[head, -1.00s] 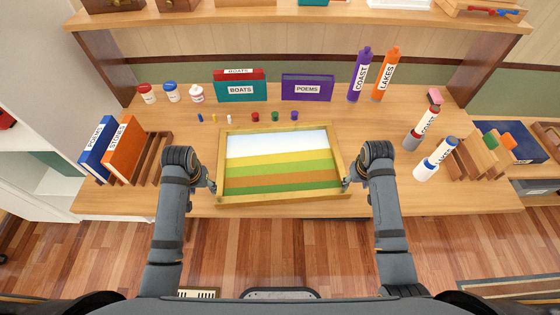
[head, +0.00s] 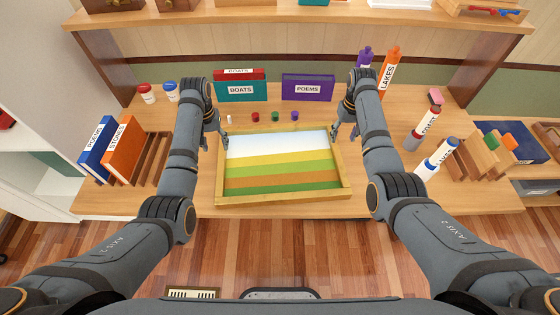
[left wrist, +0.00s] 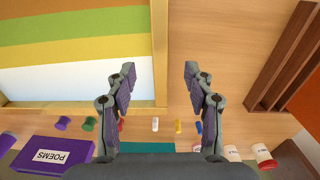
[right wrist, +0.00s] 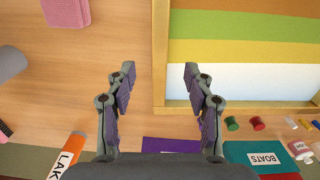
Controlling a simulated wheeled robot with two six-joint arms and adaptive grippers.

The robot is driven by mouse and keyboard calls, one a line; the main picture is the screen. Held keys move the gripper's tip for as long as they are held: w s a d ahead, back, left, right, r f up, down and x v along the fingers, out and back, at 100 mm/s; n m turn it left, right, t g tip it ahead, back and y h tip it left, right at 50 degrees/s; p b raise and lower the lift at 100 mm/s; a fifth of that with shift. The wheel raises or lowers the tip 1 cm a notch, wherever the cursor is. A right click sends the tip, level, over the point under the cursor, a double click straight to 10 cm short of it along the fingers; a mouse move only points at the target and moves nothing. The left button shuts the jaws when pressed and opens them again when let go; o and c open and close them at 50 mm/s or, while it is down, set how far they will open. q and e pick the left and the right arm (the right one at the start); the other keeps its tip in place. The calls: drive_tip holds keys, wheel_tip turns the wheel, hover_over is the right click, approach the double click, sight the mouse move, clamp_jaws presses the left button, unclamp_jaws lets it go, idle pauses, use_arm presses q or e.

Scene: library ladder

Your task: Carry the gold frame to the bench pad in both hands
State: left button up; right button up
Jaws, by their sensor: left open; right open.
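The gold frame (head: 283,198) lies flat on the desk, around a picture with white, yellow, green and orange stripes. My left gripper (head: 224,140) is open at its far left corner. In the left wrist view the open fingers (left wrist: 159,70) appear on either side of the frame's side rail (left wrist: 159,40). My right gripper (head: 338,134) is open at the far right corner. In the right wrist view its fingers (right wrist: 159,70) likewise appear either side of the other rail (right wrist: 161,40). Whether the fingers touch the rails cannot be told. I cannot make out the bench pad.
Small coloured pegs (head: 275,117) stand just behind the frame, before the BOATS (head: 240,91) and POEMS (head: 307,88) books. A book rack (head: 150,160) is at left. Labelled tubes (head: 436,157) and wooden racks (head: 480,152) are at right.

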sight(221, 161)
use_arm(q)
wheel_tip(221, 161, down, 9)
drive_tip(key=shift+r, duration=0.1)
use_arm(e)
wheel_tip(221, 161, down, 9)
use_arm(q)
clamp_jaws()
use_arm(e)
clamp_jaws()
use_arm(q)
drive_tip(key=shift+r, duration=0.2)
use_arm(e)
drive_tip(key=shift+w+r, duration=0.1)
drive_tip(key=shift+r, duration=0.15)
